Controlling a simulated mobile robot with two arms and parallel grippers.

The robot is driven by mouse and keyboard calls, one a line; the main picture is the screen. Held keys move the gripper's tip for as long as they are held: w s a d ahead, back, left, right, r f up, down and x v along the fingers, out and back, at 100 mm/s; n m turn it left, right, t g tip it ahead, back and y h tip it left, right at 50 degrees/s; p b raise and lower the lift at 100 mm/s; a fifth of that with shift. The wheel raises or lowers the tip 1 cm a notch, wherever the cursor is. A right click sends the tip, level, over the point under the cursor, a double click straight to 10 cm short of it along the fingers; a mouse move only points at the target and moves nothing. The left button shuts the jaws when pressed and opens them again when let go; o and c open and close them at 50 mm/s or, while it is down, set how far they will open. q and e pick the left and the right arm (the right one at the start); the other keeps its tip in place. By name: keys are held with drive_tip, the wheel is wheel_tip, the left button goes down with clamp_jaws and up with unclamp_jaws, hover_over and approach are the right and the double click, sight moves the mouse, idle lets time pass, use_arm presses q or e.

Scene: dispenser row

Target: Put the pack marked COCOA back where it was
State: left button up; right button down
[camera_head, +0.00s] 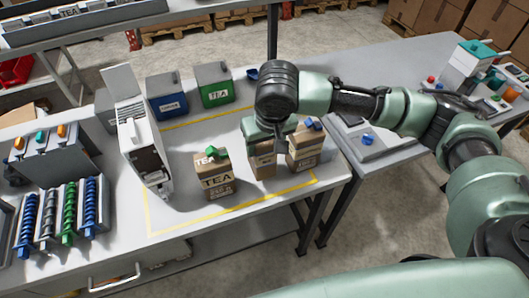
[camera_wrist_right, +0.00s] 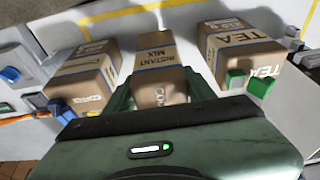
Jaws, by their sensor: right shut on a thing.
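My left gripper is out of view.
A yellow line (camera_head: 246,206) marks an area on the table around the packs. A white dispenser (camera_head: 145,150) stands left of it. Blue (camera_head: 167,102) and green TEA (camera_head: 214,92) bins stand behind. Bare table lies in front of the packs.

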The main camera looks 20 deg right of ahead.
drive_tip(key=shift+f+p, duration=0.3)
drive_tip(key=shift+f, duration=1.9)
drive_tip(key=c, duration=0.5)
unclamp_jaws()
drive_tip(key=b+v, duration=0.1)
drive_tip(key=v, duration=1.1)
